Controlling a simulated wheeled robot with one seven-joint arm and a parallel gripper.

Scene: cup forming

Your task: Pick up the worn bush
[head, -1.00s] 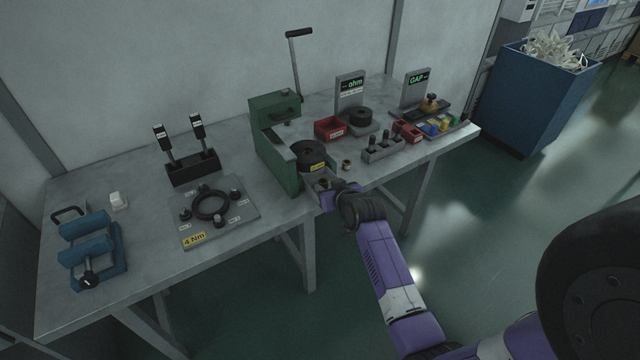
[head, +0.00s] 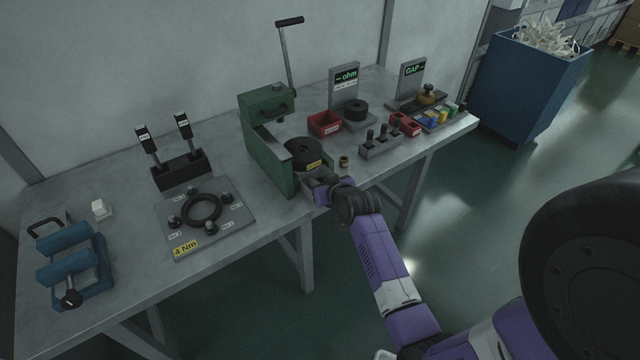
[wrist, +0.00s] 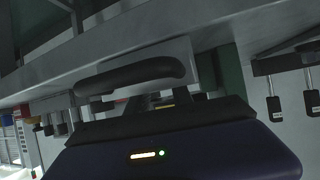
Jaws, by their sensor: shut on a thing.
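My gripper (head: 316,187) is at the front edge of the table, just right of the green press and in front of the black round block with a yellow label (head: 303,153). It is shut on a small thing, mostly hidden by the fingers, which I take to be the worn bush. In the wrist view a small brass-yellow patch (wrist: 165,105) shows by the fingers, too little to make out its form.
The green press (head: 268,150) with its tall lever stands close left of my gripper. A grey holder with black pegs (head: 380,146) and red bins (head: 325,123) are to the right. A plate with a black ring (head: 205,215) lies left. The floor in front is clear.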

